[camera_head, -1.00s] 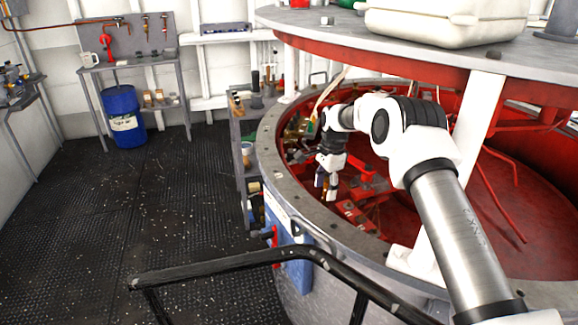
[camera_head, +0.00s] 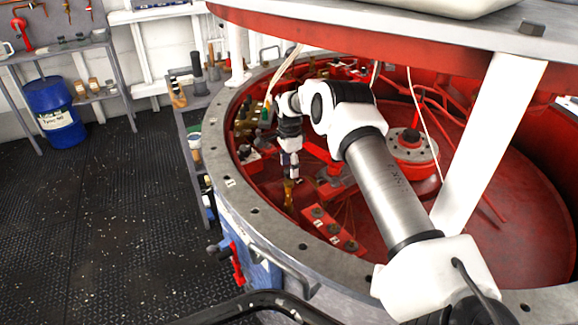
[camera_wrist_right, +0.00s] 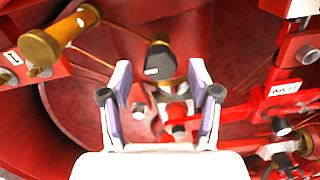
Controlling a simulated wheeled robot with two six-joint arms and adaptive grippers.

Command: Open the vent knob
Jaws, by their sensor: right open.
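My right gripper (camera_head: 291,172) reaches down inside the red-lined round chamber. In the right wrist view the gripper (camera_wrist_right: 160,80) has its two pale fingers spread apart. A dark faceted knob (camera_wrist_right: 159,58) on a brass stem shows in the gap between the fingertips; I cannot tell whether they touch it. No label naming the vent shows, so I cannot be sure it is the vent knob. In the head view a brass fitting (camera_head: 289,194) shows just below the fingers. My left gripper is not in view.
A brass cylinder (camera_wrist_right: 40,48) lies left of the fingers in the wrist view. A red labelled bracket (camera_wrist_right: 280,88) stands on the right. The chamber's grey bolted rim (camera_head: 240,205) encircles the arm, and a white post (camera_head: 490,145) rises at the right.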

